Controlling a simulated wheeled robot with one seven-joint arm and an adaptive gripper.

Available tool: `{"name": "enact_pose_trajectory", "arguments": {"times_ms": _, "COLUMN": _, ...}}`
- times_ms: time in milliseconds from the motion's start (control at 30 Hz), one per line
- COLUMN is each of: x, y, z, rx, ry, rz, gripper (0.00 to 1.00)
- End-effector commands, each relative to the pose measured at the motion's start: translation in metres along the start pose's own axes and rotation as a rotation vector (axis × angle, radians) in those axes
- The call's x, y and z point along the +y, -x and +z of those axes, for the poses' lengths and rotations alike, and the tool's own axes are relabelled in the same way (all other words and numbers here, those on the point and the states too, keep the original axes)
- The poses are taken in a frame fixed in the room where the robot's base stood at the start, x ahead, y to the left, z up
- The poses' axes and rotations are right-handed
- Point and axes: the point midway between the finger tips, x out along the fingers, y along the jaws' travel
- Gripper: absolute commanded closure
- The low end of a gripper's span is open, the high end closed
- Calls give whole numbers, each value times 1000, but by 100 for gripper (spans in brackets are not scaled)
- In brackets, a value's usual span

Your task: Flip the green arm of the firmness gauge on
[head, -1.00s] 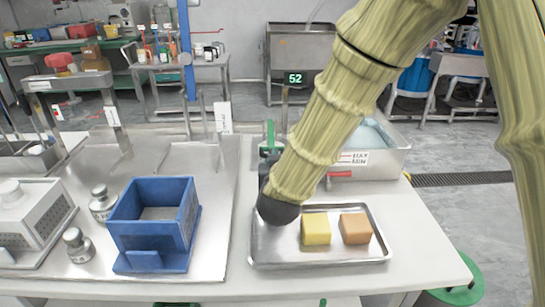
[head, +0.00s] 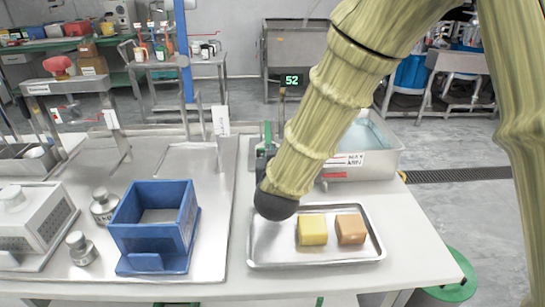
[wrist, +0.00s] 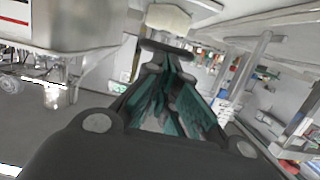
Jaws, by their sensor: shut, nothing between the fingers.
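The firmness gauge stands behind the metal tray in the head view, mostly hidden by my arm. In the wrist view my gripper's fingers (wrist: 166,46) come together with nothing held. A pale, blurred block (wrist: 166,20) is just beyond the fingertips; I cannot tell what it is.
The metal tray (head: 262,250) holds a yellow block (head: 312,230) and a brown block (head: 351,229). A water basin (head: 385,160) stands at right. A blue box (head: 150,235) and metal weights stand at left. A display (head: 291,80) reading 52 is behind. The table's front right is clear.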

Motion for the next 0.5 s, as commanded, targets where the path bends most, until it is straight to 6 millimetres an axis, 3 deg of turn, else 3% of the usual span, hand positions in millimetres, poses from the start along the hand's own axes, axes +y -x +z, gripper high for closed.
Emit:
{"name": "enact_pose_trajectory", "arguments": {"times_ms": 67, "x": 0, "y": 5, "z": -16, "rx": 3, "ry": 0, "rz": 0, "gripper": 100}}
{"name": "enact_pose_trajectory", "arguments": {"times_ms": 133, "x": 0, "y": 13, "z": 2, "rx": 1, "ry": 1, "rz": 0, "gripper": 100}}
{"name": "enact_pose_trajectory", "arguments": {"times_ms": 500, "x": 1, "y": 61, "z": 42, "rx": 4, "ry": 0, "rz": 1, "gripper": 100}}
